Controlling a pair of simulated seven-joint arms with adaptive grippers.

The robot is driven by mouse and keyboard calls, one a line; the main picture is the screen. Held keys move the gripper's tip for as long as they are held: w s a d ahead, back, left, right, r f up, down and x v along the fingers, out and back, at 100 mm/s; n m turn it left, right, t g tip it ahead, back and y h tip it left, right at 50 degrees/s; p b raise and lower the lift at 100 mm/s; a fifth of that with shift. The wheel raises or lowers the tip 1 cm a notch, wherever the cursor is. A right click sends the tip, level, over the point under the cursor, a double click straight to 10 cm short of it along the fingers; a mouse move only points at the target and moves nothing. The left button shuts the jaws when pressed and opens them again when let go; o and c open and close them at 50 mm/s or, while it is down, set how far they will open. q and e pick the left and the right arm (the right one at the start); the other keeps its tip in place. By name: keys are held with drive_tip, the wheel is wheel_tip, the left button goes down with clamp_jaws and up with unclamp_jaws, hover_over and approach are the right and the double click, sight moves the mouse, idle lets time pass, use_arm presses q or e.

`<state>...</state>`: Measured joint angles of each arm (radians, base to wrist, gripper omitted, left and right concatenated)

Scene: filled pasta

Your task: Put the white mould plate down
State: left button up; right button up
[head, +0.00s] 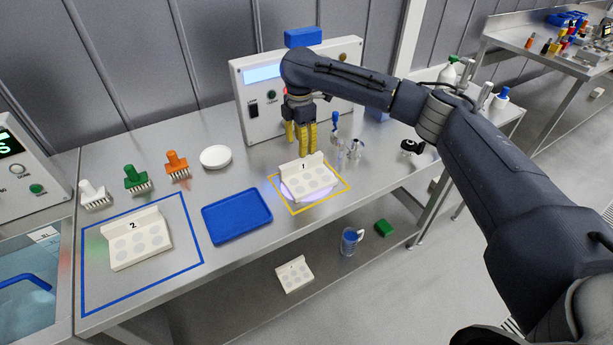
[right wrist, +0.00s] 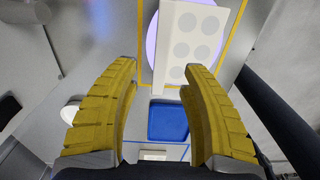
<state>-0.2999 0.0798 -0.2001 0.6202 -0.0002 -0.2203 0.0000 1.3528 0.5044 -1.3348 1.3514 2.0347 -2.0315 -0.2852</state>
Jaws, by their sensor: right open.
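A white mould plate marked 1 (head: 312,181) lies on a pale glowing disc (head: 290,196) inside a yellow square outline on the metal bench. Its back edge is raised and it has several round hollows. My right gripper (head: 306,146), with yellow fingers, hangs just above and behind this plate. In the right wrist view the right gripper (right wrist: 163,75) is open, and nothing is between its fingers. The plate (right wrist: 190,45) shows there beyond the fingertips, apparently apart from them. A second white mould plate marked 2 (head: 137,241) lies inside a blue outline at the left. My left gripper is not visible.
A blue tray (head: 237,216) lies between the two outlines. A white round dish (head: 215,157) and white, green and orange (head: 177,164) brushlike tools stand behind. A control box (head: 262,107) stands behind the gripper. Small metal pieces (head: 356,149) are to its right. A lower shelf holds another plate (head: 294,274).

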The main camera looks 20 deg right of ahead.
sight(301, 160)
drive_tip(key=shift+s+f, duration=0.1)
drive_tip(key=shift+f, duration=3.25)
drive_tip(key=shift+c, duration=0.5)
clamp_jaws()
